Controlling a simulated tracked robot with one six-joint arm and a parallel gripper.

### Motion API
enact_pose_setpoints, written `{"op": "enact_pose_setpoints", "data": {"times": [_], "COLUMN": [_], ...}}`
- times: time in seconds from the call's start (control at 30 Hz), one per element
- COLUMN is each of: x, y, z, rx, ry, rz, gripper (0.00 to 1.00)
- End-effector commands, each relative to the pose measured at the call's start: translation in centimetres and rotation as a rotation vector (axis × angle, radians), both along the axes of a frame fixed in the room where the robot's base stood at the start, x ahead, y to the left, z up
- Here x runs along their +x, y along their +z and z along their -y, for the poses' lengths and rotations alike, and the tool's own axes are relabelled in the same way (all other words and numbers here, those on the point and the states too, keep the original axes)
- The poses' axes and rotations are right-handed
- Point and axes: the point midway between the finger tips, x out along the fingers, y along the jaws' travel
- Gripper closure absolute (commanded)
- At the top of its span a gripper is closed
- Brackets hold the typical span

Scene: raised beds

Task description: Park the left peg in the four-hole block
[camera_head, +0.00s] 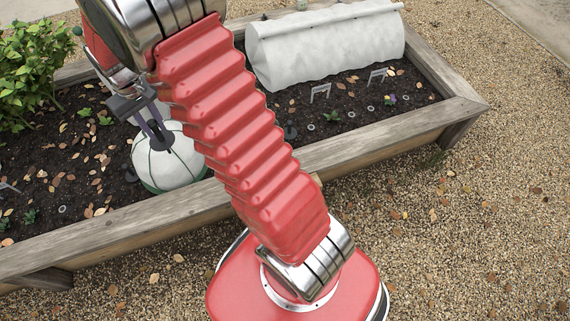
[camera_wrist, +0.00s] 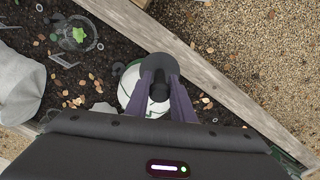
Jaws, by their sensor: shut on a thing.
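My gripper (camera_head: 160,138) hangs just over a white dome with dark seams and a green rim (camera_head: 172,165) in the head view. In the wrist view, the two purple fingers of my gripper (camera_wrist: 160,80) are closed around a small dark piece (camera_wrist: 158,92) with a rounded end. It looks like a peg, but its full shape is hidden by the fingers. The white dome (camera_wrist: 133,90) lies behind the fingers, partly covered by them. I cannot tell whether the held piece touches the dome. I cannot make out the four-hole block in either view.
A wooden bed frame (camera_head: 360,146) encloses dark soil with scattered leaves. A white fabric tunnel (camera_head: 325,45) stands at the back right of the bed and a green bush (camera_head: 35,65) at the left. A clear cover over a seedling (camera_wrist: 78,36) shows in the wrist view. Gravel lies outside.

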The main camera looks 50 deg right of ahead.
Motion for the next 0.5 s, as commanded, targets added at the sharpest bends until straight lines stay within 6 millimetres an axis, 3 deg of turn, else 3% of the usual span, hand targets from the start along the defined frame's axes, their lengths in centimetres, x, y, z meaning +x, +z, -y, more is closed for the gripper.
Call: {"op": "enact_pose_setpoints", "data": {"times": [0.27, 0.5], "x": [-3.5, -8.4], "y": [-6.9, -12.6], "z": [8.9, 15.6], "rx": [0.000, 0.001], "ry": [-0.146, -0.274], "rz": [-0.006, -0.006], "gripper": [1.00, 1.00]}}
